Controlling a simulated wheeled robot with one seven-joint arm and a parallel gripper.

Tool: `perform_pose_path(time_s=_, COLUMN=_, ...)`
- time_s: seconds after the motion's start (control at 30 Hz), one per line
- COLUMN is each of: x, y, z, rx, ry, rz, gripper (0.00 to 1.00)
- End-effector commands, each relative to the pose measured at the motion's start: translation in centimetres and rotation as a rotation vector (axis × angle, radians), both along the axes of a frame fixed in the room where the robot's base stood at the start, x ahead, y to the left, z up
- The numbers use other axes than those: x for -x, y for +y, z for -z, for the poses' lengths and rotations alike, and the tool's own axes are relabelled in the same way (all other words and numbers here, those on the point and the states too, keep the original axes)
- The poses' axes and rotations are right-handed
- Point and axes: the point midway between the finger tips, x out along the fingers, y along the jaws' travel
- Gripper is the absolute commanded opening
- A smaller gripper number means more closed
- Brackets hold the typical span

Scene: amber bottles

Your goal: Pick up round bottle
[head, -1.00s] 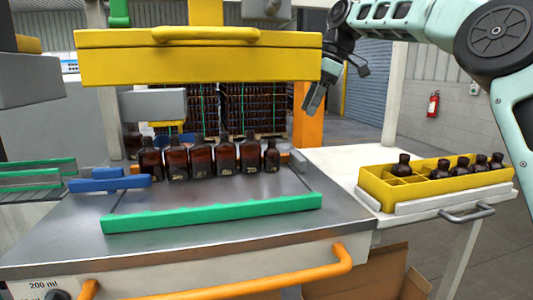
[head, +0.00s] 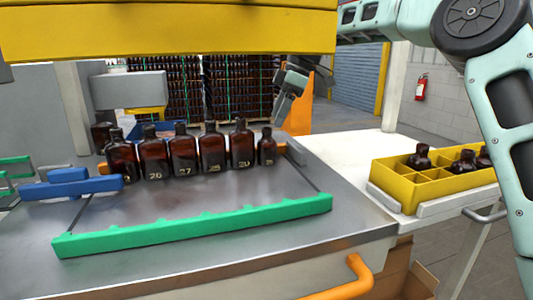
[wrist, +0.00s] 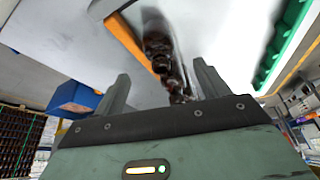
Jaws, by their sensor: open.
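Several dark amber bottles stand upright in a row on the steel table (head: 200,215). The bottle at the row's right end (head: 266,147) is smaller and narrower and looks round; the others, such as the numbered bottle (head: 213,150), are broader. My gripper (head: 285,108) is behind and slightly right of the row's right end, above the table and apart from the bottles. In the wrist view my gripper (wrist: 160,78) has its two fingers spread and empty. The line of bottles (wrist: 158,45) shows between and beyond the fingers, overlapping one another, so single bottles are hard to separate.
A green rail (head: 200,226) runs along the front of the table, and a blue block (head: 70,187) lies left of the row. A yellow beam (head: 170,30) hangs above. A yellow divided crate (head: 400,188) with several bottles stands on the white side table at right.

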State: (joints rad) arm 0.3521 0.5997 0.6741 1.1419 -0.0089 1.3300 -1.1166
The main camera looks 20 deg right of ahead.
Motion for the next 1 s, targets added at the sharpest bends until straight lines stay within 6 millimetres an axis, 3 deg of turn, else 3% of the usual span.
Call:
perform_pose_path(time_s=0.1, x=-0.1, y=0.8, z=1.8, rx=0.0, ry=0.001, rz=-0.002, gripper=0.74)
perform_pose_path(time_s=0.37, x=-0.4, y=1.6, z=3.5, rx=0.0, ry=0.0, rz=-0.002, gripper=0.74)
perform_pose_path(time_s=0.63, x=-0.9, y=3.5, z=6.8, rx=-0.001, ry=0.002, rz=-0.002, gripper=0.74)
perform_pose_path(time_s=0.97, x=-1.0, y=3.8, z=7.5, rx=0.0, ry=0.0, rz=-0.001, gripper=0.74)
perform_pose_path(time_s=1.0, x=-1.0, y=3.8, z=7.5, rx=0.0, ry=0.0, rz=-0.001, gripper=0.66)
